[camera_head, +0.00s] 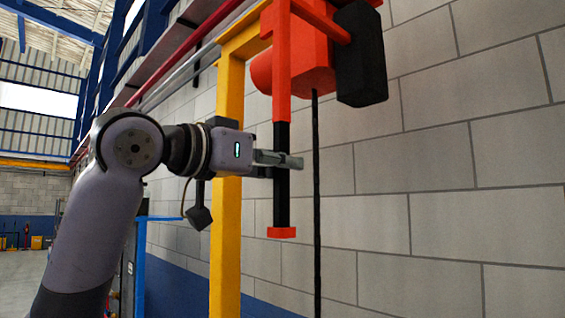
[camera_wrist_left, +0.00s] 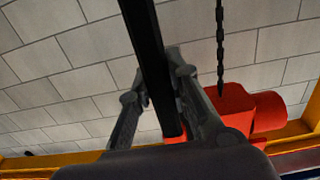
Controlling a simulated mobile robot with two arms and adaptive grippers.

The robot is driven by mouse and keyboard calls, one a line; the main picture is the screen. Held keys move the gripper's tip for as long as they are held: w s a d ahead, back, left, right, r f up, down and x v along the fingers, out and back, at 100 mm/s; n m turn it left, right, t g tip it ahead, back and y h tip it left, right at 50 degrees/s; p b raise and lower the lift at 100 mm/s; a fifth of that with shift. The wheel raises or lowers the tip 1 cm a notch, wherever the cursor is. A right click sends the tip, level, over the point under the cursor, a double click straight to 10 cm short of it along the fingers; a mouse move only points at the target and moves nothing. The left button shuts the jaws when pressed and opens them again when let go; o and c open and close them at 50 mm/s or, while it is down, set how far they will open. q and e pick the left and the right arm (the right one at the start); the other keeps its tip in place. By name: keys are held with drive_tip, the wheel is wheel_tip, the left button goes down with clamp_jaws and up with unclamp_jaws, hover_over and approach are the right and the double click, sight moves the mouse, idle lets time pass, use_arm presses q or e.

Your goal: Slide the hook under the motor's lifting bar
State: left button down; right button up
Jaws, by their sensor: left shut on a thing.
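A hoist with an orange-red body (camera_head: 306,66) and a black block (camera_head: 361,52) hangs at the top of the head view. From it a black handle bar (camera_head: 282,207) with a red lower end points straight down. My left gripper (camera_head: 284,161) is shut around this bar, about midway along its black part. The left wrist view shows the black bar (camera_wrist_left: 152,50) between the two fingers. A dark chain (camera_head: 316,190) hangs beside the bar and leaves the picture at the bottom. I see neither the hook nor the motor's lifting bar. My right gripper is out of view.
A yellow post (camera_head: 226,220) stands behind my left arm. A grey block wall (camera_head: 450,190) fills the right side. Blue frames and a far hall show at the left. The space right of the chain looks clear.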

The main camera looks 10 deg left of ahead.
use_arm(q)
drive_tip(key=c, duration=1.8)
unclamp_jaws()
drive_tip(key=shift+s+d, duration=0.35)
drive_tip(key=shift+d, duration=0.05)
drive_tip(key=o, duration=0.3)
drive_tip(key=shift+w+a, duration=0.25)
drive_tip(key=shift+a, duration=0.05)
drive_tip(key=shift+d, duration=0.1)
drive_tip(key=shift+s, duration=0.1)
drive_tip(key=v, duration=1.2)
